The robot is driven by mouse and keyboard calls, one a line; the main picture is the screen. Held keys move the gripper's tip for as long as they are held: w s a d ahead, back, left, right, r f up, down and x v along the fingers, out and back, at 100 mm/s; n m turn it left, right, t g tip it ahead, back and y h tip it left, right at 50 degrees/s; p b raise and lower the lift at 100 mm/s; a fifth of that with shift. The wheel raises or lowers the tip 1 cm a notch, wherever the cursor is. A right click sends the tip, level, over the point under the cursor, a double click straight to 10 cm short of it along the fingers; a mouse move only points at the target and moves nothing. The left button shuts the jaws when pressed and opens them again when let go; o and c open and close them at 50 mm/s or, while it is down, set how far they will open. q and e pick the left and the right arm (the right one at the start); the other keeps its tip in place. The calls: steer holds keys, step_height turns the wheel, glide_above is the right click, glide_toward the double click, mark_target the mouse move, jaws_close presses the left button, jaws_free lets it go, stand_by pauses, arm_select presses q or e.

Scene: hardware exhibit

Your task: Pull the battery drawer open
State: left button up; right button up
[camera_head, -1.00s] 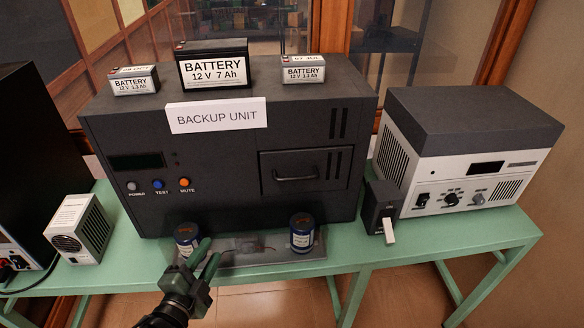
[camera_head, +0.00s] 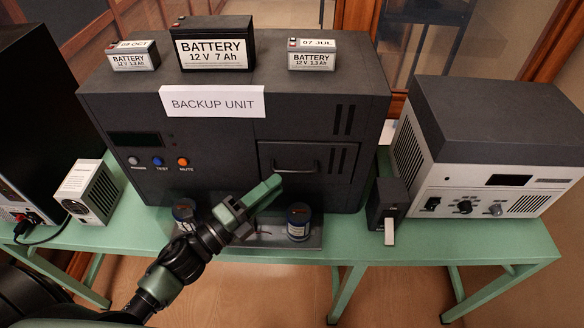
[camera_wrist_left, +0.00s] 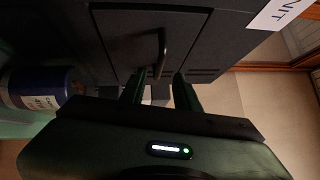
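The backup unit (camera_head: 215,140) is a large dark box on the table. Its battery drawer (camera_head: 338,165) is a dark front panel at the right, flush with the unit's face. The drawer's bar handle (camera_head: 297,169) also shows in the left wrist view (camera_wrist_left: 161,55). My left gripper (camera_head: 275,186) is just in front of the handle, overlapping its lower left edge in the head view. In the left wrist view its two fingers (camera_wrist_left: 158,85) are apart and empty, with the handle ahead between their tips. Contact with the handle cannot be told. My right gripper is not in view.
Several batteries (camera_head: 213,50) stand on top of the unit. Two blue cans, one at right (camera_head: 299,222), stand on a tray (camera_head: 315,240) below the drawer. A small black device (camera_head: 386,205) and a white-fronted instrument (camera_head: 475,195) stand to the right.

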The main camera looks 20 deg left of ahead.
mark_target(295, 161)
arm_select(q)
steer(key=p+x, duration=0.1)
steer(key=x, duration=0.4)
steer(key=shift+w, duration=0.1)
jaws_close()
stand_by(1.3)
